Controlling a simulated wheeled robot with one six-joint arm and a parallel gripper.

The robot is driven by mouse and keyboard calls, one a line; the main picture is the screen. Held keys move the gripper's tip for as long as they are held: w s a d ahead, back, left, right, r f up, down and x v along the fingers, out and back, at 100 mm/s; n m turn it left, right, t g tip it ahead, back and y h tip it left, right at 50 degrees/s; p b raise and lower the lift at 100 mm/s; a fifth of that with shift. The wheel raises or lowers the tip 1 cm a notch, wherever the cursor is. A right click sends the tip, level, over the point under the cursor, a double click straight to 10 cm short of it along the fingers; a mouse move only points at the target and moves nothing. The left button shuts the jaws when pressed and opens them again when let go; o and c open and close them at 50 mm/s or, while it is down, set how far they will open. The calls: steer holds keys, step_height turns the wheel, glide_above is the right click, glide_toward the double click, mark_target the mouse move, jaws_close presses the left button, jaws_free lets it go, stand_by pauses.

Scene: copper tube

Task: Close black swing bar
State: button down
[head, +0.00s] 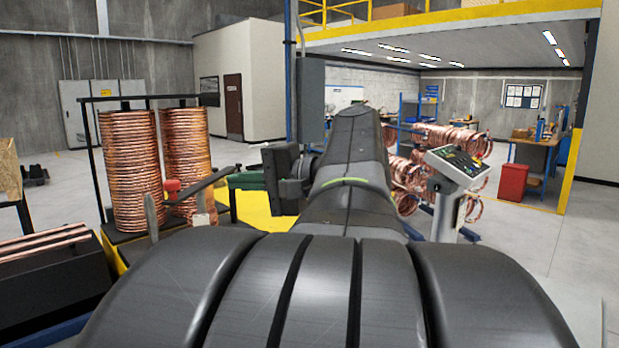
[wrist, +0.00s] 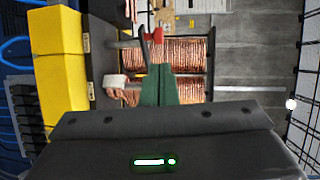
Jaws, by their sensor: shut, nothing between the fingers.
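Two tall copper tube coils (head: 131,165) stand side by side on a dark stand at the left. The dark swing bar (head: 200,188) slants in front of the coils, near a red knob (head: 172,186). My gripper (head: 230,180) has green fingers and is shut and empty, its tips by the bar's upper right end. In the wrist view the shut green fingers (wrist: 158,68) point at the coils (wrist: 180,55), just below the red knob (wrist: 157,33) and a short dark piece. I cannot tell whether the fingers touch the bar.
A yellow base (head: 262,212) lies below my gripper. A black rail frame (head: 92,160) stands around the coils. A control panel on a post (head: 455,165) and more coils (head: 405,185) stand to the right. Straight copper tubes (head: 45,243) lie at lower left.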

mark_target(177, 184)
steer(key=p+x, duration=0.3)
steer(key=x, duration=0.8)
steer(key=shift+w+a, duration=0.1)
steer(key=shift+a, duration=0.25)
